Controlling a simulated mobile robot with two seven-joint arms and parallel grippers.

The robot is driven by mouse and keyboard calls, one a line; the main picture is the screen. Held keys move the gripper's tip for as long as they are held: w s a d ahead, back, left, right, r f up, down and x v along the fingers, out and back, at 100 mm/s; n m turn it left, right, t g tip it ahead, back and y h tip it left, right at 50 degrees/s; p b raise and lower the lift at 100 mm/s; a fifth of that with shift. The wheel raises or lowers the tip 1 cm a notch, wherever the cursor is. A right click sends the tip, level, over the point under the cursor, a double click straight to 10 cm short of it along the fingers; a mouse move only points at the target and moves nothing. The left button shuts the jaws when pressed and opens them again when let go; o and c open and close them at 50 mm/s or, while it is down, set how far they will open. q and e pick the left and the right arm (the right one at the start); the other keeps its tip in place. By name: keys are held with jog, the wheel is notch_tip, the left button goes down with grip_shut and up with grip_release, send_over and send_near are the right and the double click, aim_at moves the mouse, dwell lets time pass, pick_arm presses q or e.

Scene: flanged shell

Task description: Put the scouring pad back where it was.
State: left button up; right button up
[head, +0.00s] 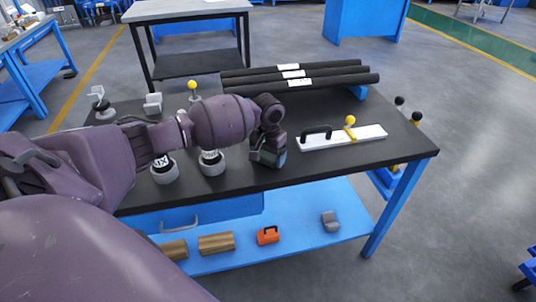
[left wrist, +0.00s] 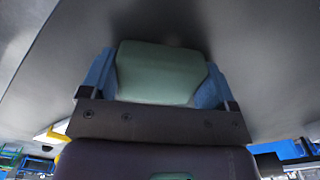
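My left gripper (head: 268,155) is low over the front middle of the dark worktop (head: 330,180), pointing down. In the left wrist view its two blue fingers (left wrist: 160,60) stand on either side of a green block-like pad, which I take as the scouring pad (left wrist: 160,75). The fingers are closed against its sides. In the head view only a little green shows at the fingertips, and the rest is hidden by the gripper. I cannot tell whether the pad touches the worktop. My right gripper is not in view.
Two white-labelled round pieces (head: 211,163) stand left of the gripper. A white plate (head: 368,133) with a black handle and yellow knob lies to the right. Black rolls (head: 320,82) lie behind. The lower shelf holds wooden blocks (head: 216,243) and an orange item (head: 268,236). The worktop's front right is clear.

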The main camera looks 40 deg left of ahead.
aim_at(268, 154)
pick_arm(q)
jog(key=shift+o, duration=1.4)
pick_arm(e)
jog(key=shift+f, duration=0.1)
pick_arm(q)
jog(key=shift+r, duration=0.15)
notch_tip(268, 154, up, 12)
jog(key=p, duration=0.2)
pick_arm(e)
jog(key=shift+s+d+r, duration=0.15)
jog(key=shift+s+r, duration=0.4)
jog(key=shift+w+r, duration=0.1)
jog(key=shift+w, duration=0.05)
